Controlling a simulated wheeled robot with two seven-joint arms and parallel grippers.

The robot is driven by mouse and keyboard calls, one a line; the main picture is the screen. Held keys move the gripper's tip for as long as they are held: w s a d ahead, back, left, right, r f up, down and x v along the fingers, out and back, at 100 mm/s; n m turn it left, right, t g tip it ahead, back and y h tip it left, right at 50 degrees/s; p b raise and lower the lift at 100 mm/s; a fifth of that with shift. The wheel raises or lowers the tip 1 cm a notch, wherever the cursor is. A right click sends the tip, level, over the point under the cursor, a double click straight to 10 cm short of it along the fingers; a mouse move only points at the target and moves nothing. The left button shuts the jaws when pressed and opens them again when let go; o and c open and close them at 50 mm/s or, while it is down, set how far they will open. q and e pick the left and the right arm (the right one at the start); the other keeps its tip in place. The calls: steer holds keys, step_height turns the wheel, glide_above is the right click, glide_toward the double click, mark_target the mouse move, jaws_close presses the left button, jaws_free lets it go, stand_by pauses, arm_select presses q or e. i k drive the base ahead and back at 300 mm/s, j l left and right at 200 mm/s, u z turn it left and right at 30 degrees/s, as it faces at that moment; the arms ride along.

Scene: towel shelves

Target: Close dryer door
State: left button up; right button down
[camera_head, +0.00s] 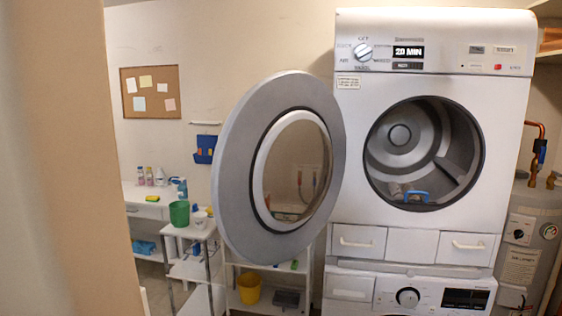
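The white dryer (350,100) stands at the right, stacked on a washing machine (386,291). Its round door (238,190), grey with a clear window, hangs wide open to the left of the dryer. The drum opening (408,137) is uncovered, and a small blue item (416,195) shows at its lower edge. The dryer's display (408,52) reads 20 MIN. Neither of my grippers is in view.
A tan wall edge (65,160) fills the left side, close by. White shelves (188,268) with a green cup (179,213) and a yellow bucket (249,289) stand behind the door. A tank with pipes (519,250) is right of the machines.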

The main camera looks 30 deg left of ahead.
mark_target(268, 242)
steer(key=k+j, duration=0.15)
steer(key=j, duration=0.25)
steer(key=k+j, duration=0.1)
steer(key=j, duration=0.35)
steer(key=k+j+z, duration=0.1)
steer(key=j, duration=0.3)
steer(key=k+j, duration=0.2)
steer(key=j, duration=0.25)
steer(key=k+j+z, duration=0.1)
steer(key=j, duration=0.3)
steer(key=k+j, duration=0.2)
steer(key=j, duration=0.2)
steer(key=i+j+z, duration=0.1)
steer(key=j+z, duration=0.2)
steer(key=j, duration=0.7)
steer(key=j+z, duration=0.3)
steer(key=j, duration=0.65)
